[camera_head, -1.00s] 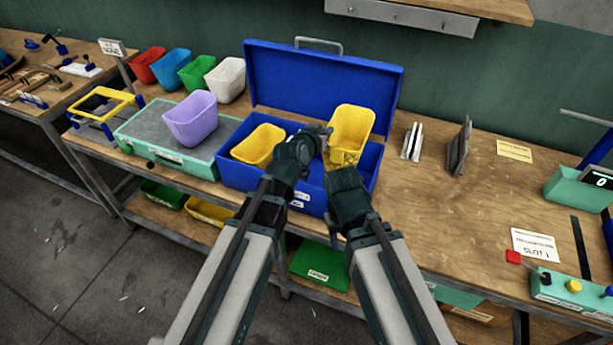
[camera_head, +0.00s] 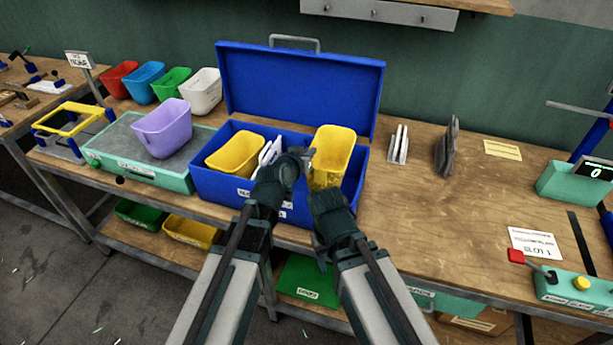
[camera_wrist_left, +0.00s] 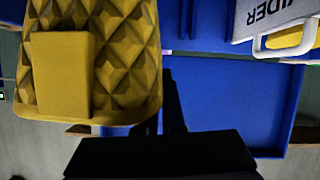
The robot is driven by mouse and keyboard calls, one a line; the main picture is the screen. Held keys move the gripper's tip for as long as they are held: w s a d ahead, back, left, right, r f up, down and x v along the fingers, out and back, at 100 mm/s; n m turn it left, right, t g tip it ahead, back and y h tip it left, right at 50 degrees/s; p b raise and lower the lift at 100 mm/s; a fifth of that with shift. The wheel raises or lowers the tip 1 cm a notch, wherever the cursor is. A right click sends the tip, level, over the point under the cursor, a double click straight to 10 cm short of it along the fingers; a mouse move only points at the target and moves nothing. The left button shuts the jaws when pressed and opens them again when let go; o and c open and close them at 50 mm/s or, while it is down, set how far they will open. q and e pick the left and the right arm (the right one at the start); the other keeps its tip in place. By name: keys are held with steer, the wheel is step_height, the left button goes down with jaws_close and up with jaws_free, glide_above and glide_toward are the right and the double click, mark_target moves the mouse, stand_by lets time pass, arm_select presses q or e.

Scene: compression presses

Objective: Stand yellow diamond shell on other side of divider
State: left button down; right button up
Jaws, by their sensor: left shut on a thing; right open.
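In the head view my left gripper (camera_head: 306,158) is shut on the yellow diamond shell (camera_head: 335,148), near its left edge. The shell is upright with its open end up, over the right part of the blue box (camera_head: 230,196). Its diamond pattern shows large in the left wrist view (camera_wrist_left: 125,55); whether its base touches the box floor is hidden. A white divider (camera_head: 268,152), lettered in the wrist view (camera_wrist_left: 265,14), stands left of the shell. Another yellow shell (camera_head: 232,160) sits left of the divider. My right gripper (camera_head: 320,248) is open, low in front of the box, partly hidden.
The box's blue lid (camera_head: 300,90) stands open behind. A lilac shell (camera_head: 164,130) rests on a green case (camera_head: 120,140) at left, with red, blue, green and white bins behind. Grey plates (camera_head: 447,145) stand at right.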

arm_select(q)
steer(key=shift+f+b, duration=2.1)
steer(key=shift+f, duration=0.55)
arm_select(e)
steer(key=shift+f, duration=2.7)
arm_select(q)
steer(key=shift+f, duration=0.1)
steer(key=shift+f+b, duration=0.55)
steer(key=shift+b, duration=0.1)
arm_select(e)
steer(key=shift+f, duration=0.65)
arm_select(q)
steer(key=c, duration=1)
jaws_free()
arm_select(e)
steer(key=shift+r, duration=0.1)
arm_select(q)
steer(key=shift+r, duration=0.1)
